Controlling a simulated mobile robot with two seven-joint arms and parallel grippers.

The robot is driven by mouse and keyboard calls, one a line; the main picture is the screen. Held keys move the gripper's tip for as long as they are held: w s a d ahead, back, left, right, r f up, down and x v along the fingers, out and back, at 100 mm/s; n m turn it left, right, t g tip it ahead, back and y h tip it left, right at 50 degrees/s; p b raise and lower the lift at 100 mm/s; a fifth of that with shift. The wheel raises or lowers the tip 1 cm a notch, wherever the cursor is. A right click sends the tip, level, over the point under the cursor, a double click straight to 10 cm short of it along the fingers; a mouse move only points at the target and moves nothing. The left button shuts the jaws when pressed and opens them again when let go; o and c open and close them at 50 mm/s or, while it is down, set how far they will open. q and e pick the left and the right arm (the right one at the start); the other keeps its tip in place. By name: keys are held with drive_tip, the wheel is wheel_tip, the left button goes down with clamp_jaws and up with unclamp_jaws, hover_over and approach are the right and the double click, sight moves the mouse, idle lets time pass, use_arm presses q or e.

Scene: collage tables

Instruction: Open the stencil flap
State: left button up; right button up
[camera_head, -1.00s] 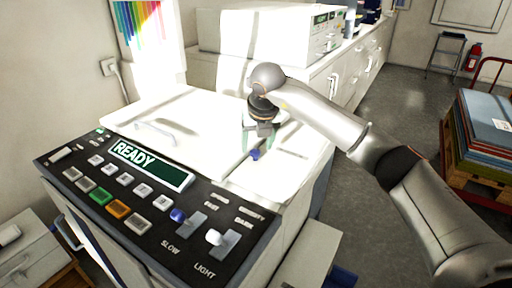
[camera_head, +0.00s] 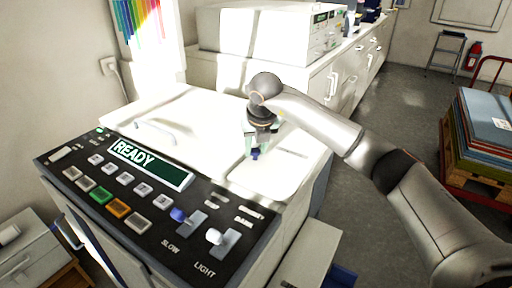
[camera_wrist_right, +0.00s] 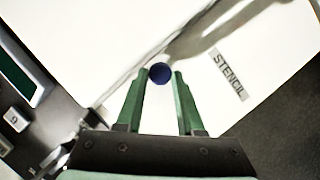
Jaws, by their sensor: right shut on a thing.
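The stencil flap (camera_head: 280,175) is the pale right-hand panel on top of the white machine and lies flat. My right gripper (camera_head: 256,149) comes down from above and is shut on the blue knob. Its green fingers (camera_wrist_right: 160,80) stand on either side of the knob. My left gripper is not in view.
The control panel (camera_head: 150,190) with a READY display (camera_head: 150,164) is at the machine's front. A lid with a handle (camera_head: 156,131) lies left of the flap. A white cabinet with a device (camera_head: 268,35) stands behind. A pallet stack (camera_head: 487,125) is at right.

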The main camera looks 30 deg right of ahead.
clamp_jaws()
idle(0.7)
drive_tip(key=shift+r, duration=0.1)
